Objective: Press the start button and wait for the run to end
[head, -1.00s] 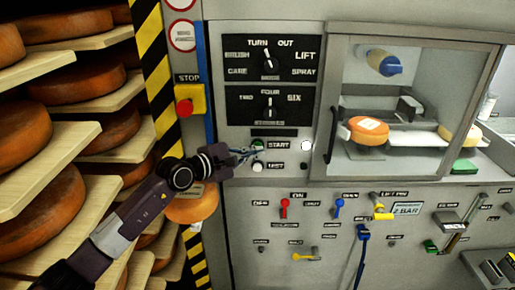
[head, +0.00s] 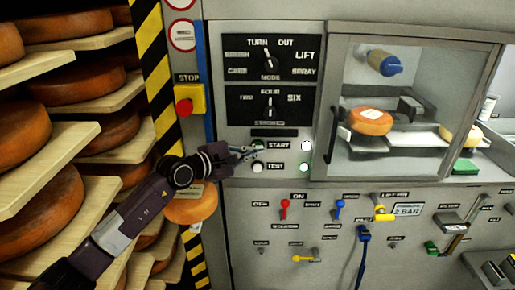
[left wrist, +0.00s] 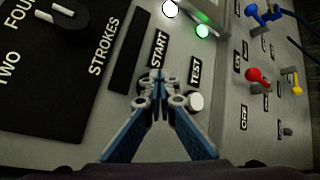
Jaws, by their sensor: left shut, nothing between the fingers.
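The START button (head: 258,144) is on the grey panel, left of its START label, and is partly hidden by my gripper. My left gripper (head: 254,150) is shut and empty, with its fingertips at this button. In the left wrist view its blue fingers (left wrist: 160,88) meet over the START button; whether they touch it I cannot tell. The white TEST button (head: 257,167) is just below and also shows in the left wrist view (left wrist: 196,101). A green lamp (head: 305,167) and a white lamp (head: 306,145) are lit right of the labels. My right gripper is not in view.
A red stop button (head: 184,106) on a yellow box is left of the panel. Mode and stroke knobs (head: 270,63) are above. A glazed chamber (head: 333,100) at right holds two cheese wheels (head: 371,122). Cheese shelves (head: 84,138) stand at left, levers (head: 285,208) below.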

